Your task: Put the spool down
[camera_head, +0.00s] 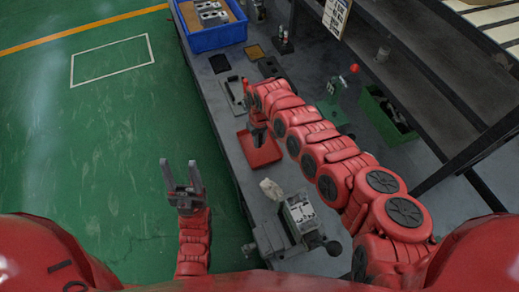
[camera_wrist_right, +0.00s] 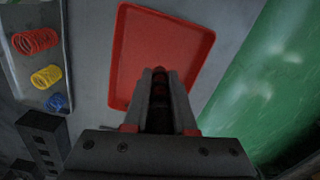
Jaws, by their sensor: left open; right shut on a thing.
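My right gripper (camera_head: 258,134) is over the red tray (camera_head: 262,156) on the grey bench. In the right wrist view, its fingers (camera_wrist_right: 160,75) are shut on a narrow, dark, reddish ribbed thing, the spool (camera_wrist_right: 159,88). The fingers hide most of it. The red tray (camera_wrist_right: 140,50) lies beyond the fingertips and its visible floor is empty. I cannot tell how far the spool is above the tray. My left gripper (camera_head: 182,176) is open and empty, over the green floor left of the bench.
A tray (camera_wrist_right: 52,60) holds a red, a yellow and a blue spring. A blue bin (camera_head: 216,38) with metal blocks stands at the bench's far end. A valve block (camera_head: 299,212) stands at the near end. A green bin (camera_head: 386,116) is at the right, beside a shelf.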

